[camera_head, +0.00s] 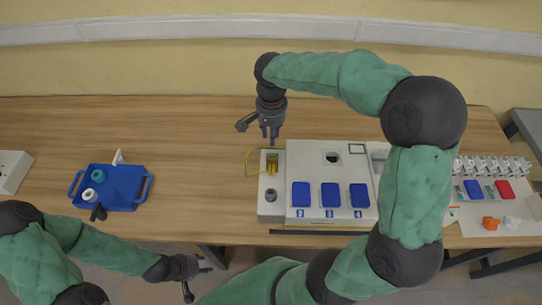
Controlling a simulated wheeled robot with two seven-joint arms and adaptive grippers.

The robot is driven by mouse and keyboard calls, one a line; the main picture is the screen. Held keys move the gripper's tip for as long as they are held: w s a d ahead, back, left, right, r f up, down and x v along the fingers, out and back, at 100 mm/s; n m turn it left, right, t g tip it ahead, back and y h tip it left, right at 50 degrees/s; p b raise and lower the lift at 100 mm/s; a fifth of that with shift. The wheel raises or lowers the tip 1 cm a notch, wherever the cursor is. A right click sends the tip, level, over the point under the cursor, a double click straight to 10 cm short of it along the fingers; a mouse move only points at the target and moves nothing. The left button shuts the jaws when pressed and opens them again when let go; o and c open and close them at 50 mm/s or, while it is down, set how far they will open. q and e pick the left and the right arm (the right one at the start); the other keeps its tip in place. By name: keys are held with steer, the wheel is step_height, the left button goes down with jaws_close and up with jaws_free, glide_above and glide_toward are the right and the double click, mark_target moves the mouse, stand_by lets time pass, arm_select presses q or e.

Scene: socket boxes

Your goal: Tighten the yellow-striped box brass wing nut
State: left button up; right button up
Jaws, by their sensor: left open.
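A pale box unit (265,207) stands on the table, with a yellow part (272,163) in its upper left recess and a thin yellow loop beside it. A dark round part sits below the recess. I cannot make out yellow stripes or the brass wing nut at this size. My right gripper (270,134) points down just above and behind the yellow part, apart from it in the picture. Its fingers are too small to tell whether they are open. My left gripper (197,283) is open and empty, low in the picture in front of the table edge.
A blue tray (128,199) with round fittings stands at the left. Blue panels (331,195) cover the front of the pale unit. A row of small switches (490,166) and blue and red pieces are at the right. The table between tray and unit is clear.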

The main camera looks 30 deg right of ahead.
mark_target(272, 159)
steer(key=f+n+b, duration=0.2)
steer(key=f+n, duration=0.3)
steer(key=n, duration=0.2)
steer(key=w+f+n+b, duration=0.1)
steer(key=f+n, duration=0.4)
steer(key=n, duration=0.2)
steer(key=w+d+f+n+b, duration=0.1)
steer(key=f+n+b, duration=0.1)
steer(key=f+n, duration=0.3)
steer(key=shift+w+d+f+n+b, duration=0.1)
steer(key=shift+w+f+n+b, duration=0.1)
steer(key=shift+n, duration=0.55)
steer(key=shift+w+f+n+b, duration=0.1)
steer(key=shift+n+b, duration=0.05)
steer(key=shift+n, duration=0.6)
jaws_close()
